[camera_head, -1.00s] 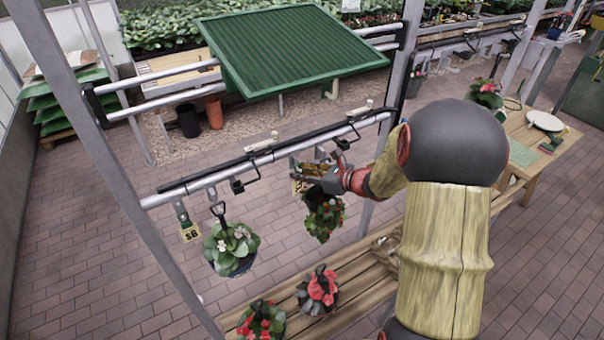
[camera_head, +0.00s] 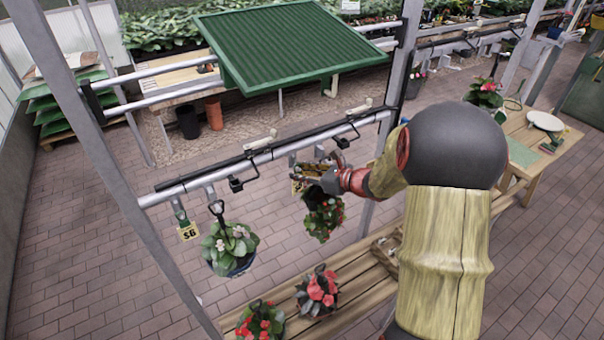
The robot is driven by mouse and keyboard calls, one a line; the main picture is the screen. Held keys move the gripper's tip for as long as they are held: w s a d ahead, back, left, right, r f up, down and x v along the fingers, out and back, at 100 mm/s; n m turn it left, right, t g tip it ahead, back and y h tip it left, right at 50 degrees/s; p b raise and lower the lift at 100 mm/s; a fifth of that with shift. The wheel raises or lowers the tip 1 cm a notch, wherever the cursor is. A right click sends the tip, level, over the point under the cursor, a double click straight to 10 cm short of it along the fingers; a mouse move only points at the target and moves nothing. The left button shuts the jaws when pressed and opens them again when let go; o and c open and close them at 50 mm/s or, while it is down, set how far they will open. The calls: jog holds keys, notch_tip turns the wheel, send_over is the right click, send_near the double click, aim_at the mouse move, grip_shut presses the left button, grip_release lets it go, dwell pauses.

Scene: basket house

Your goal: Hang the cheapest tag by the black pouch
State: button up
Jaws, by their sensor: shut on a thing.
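My gripper (camera_head: 314,174) is at the front rail, just above a hanging plant with red flowers (camera_head: 323,217). It is shut on what looks like a small yellow price tag (camera_head: 298,187), whose print I cannot read; the fingers hide part of it. The dark top of the hanging plant's holder (camera_head: 315,196) shows just under the gripper; I cannot tell for sure that it is the black pouch. Another yellow tag, reading $6 (camera_head: 188,232), hangs at the left end of the rail, beside a white-flowered plant in a blue pot (camera_head: 231,249).
The metal rail (camera_head: 264,157) carries several black hooks. A wooden bench (camera_head: 360,284) below holds two red-flowered plants (camera_head: 317,292) (camera_head: 261,321). A green ribbed panel (camera_head: 296,45) is behind the rail. A metal post (camera_head: 399,70) stands close to my arm.

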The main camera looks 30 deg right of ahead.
jog(key=shift+a, duration=0.1)
jog(key=o, duration=0.9)
jog(key=shift+w+a+f, duration=0.1)
jog(key=shift+w, duration=0.05)
jog(key=shift+o, duration=0.2)
jog(key=shift+s+d+r, duration=0.2)
jog(key=shift+s+d, duration=0.05)
jog(key=shift+s, duration=0.1)
jog(key=v, duration=1.1)
jog(key=shift+s, duration=0.1)
